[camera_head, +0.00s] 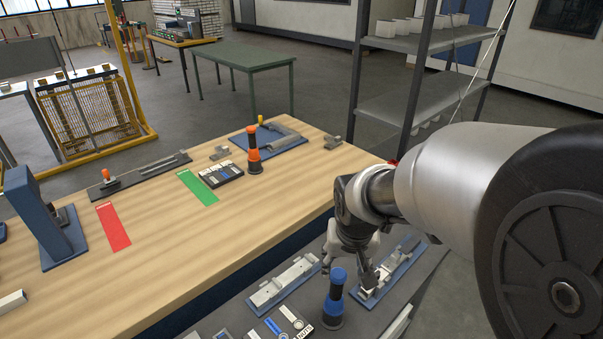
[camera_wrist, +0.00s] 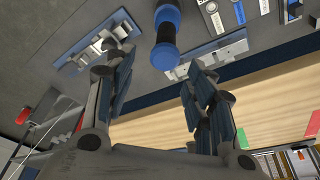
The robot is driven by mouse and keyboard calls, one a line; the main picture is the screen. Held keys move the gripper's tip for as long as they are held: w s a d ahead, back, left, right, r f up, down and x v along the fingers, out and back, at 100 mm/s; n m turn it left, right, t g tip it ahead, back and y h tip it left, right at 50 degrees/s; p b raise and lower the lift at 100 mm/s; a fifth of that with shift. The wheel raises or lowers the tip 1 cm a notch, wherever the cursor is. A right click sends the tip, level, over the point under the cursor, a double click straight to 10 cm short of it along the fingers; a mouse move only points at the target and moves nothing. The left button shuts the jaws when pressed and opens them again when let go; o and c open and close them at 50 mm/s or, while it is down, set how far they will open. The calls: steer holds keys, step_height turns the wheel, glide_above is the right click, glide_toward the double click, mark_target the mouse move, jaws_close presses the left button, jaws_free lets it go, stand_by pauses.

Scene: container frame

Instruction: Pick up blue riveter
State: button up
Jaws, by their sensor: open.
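The blue riveter (camera_head: 333,300), a black body with blue cap and blue lower band, stands upright on the dark grey surface in front of the wooden table. In the wrist view the blue riveter (camera_wrist: 166,35) appears at top centre, beyond and between the finger ends. My gripper (camera_head: 352,264) is open and empty, above the grey surface, just behind and right of the riveter in the head view. In the wrist view my gripper (camera_wrist: 150,72) shows both fingers spread, apart from the riveter.
Metal fixtures on blue bases flank the riveter, left (camera_head: 285,281) and right (camera_head: 390,269). A tray of small parts (camera_head: 283,325) lies close to its left. The wooden table (camera_head: 190,245) carries an orange-topped riveter (camera_head: 254,150), a red strip (camera_head: 113,226) and a green strip (camera_head: 198,187).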

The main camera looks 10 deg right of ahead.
mark_target(342, 274)
steer(key=b+x, duration=0.1)
steer(key=x, duration=0.5)
steer(key=shift+f+b, duration=0.1)
steer(key=shift+b, duration=0.2)
steer(key=x, duration=0.1)
steer(key=b+x, duration=0.1)
steer(key=x, duration=0.1)
steer(key=b+x, duration=0.1)
steer(key=x, duration=0.1)
steer(key=shift+w+a+f, duration=0.1)
steer(key=shift+a+f, duration=0.05)
steer(key=shift+a, duration=0.25)
steer(key=shift+c, duration=0.5)
steer(key=c, duration=1)
steer(key=shift+c, duration=0.3)
steer(key=shift+r, duration=0.25)
